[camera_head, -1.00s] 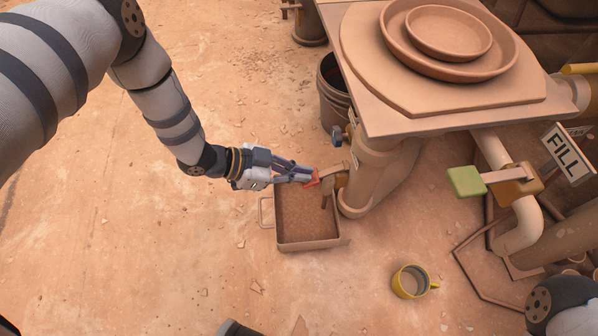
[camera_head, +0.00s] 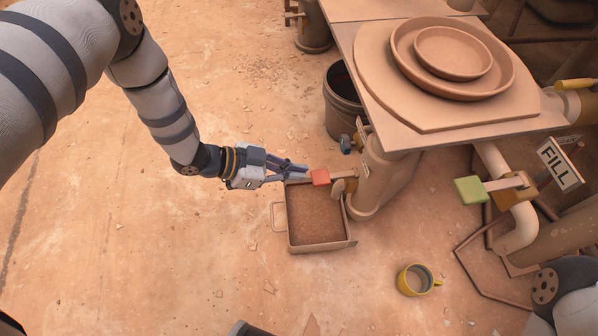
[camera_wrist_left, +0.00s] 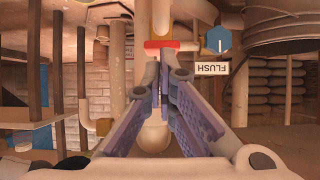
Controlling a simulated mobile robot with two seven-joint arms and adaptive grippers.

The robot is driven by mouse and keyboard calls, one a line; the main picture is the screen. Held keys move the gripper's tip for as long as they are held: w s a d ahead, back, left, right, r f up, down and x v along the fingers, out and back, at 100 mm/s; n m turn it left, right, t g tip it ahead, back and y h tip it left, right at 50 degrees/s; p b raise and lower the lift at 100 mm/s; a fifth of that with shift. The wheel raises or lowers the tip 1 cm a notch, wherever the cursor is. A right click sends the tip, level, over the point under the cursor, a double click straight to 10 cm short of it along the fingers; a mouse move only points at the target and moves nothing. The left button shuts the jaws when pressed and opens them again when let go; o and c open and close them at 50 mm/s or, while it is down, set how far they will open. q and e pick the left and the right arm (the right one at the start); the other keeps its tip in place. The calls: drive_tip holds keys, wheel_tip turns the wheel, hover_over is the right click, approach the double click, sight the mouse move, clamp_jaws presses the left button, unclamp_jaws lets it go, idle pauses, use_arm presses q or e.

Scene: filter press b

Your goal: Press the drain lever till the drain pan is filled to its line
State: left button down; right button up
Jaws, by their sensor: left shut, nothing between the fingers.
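The drain lever, with a red end pad (camera_head: 320,177), sticks out to the left from the base of the press column, above the drain pan. Its red end also shows in the left wrist view (camera_wrist_left: 161,44). My left gripper (camera_head: 304,173) is shut and empty, its tips just left of the red pad. In the left wrist view the closed fingertips (camera_wrist_left: 158,66) are close below the red end; whether they touch it I cannot tell. The drain pan (camera_head: 322,247) sits on the ground under the lever, brown inside; I cannot make out its line or fill level. My right gripper is out of view.
A blue knob (camera_wrist_left: 217,40) is by a FLUSH sign (camera_wrist_left: 211,68). A green-ended lever (camera_head: 470,189) is near the FILL sign (camera_head: 559,165). A yellow mug (camera_head: 415,280) stands on the ground. A bucket (camera_head: 343,100) is behind. The ground at left is clear.

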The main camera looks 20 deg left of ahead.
use_arm(q)
drive_tip(key=f+p+v, duration=0.1)
drive_tip(key=v, duration=0.6)
drive_tip(key=shift+s+a, duration=0.25)
drive_tip(key=shift+s, duration=0.1)
